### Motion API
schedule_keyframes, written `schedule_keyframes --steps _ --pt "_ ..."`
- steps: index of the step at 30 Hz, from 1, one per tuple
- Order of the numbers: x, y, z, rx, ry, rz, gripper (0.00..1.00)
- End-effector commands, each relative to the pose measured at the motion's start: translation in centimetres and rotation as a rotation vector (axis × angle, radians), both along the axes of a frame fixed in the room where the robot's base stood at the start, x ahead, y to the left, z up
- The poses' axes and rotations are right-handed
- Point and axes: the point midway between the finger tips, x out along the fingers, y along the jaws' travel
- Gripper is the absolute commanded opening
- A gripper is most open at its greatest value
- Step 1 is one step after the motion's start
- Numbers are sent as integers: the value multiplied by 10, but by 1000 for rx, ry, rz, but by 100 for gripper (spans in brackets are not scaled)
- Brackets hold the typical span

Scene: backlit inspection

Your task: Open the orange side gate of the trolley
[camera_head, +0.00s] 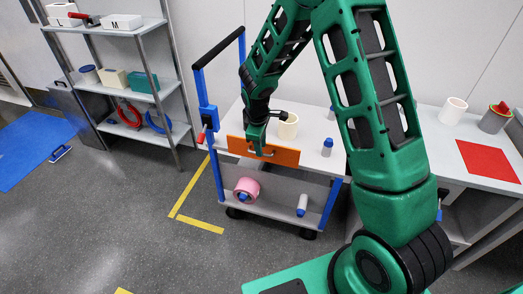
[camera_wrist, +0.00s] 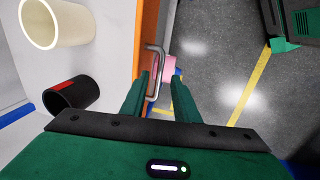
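The trolley (camera_head: 315,178) has blue posts and a tall push handle at its left end. Its orange side gate (camera_head: 285,157) stands upright along the near edge of the upper deck. The gate also shows edge-on in the wrist view (camera_wrist: 147,32), with a grey metal bar handle (camera_wrist: 156,72) on its outer face. My gripper (camera_head: 262,147) is at the gate's handle, partly hiding it in the head view. In the wrist view, my gripper (camera_wrist: 160,88) has its fingers apart, with the handle between them. Contact with the handle cannot be told.
A cream cup (camera_head: 288,128) and a small bottle (camera_head: 327,147) stand on the upper deck. A pink roll (camera_head: 247,186) and another bottle (camera_head: 302,205) are on the lower shelf. A shelf rack (camera_head: 140,90) stands left. The floor (camera_head: 130,205) in front is clear.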

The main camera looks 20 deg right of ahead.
Motion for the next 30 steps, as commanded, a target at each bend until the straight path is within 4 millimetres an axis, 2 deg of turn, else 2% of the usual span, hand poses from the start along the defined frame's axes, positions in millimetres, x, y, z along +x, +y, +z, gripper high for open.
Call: schedule_keyframes --steps 6,17,21,24,25,30 --pt "3 -2 -21 0 0 0 28" --pt "4 -3 -25 0 -1 0 28" --pt "4 -3 -25 0 -2 -1 0" --pt "4 -3 -25 0 -2 -1 0" --pt "4 -12 -25 0 -1 -3 0" --pt "5 -7 -26 -8 -8 -4 0"
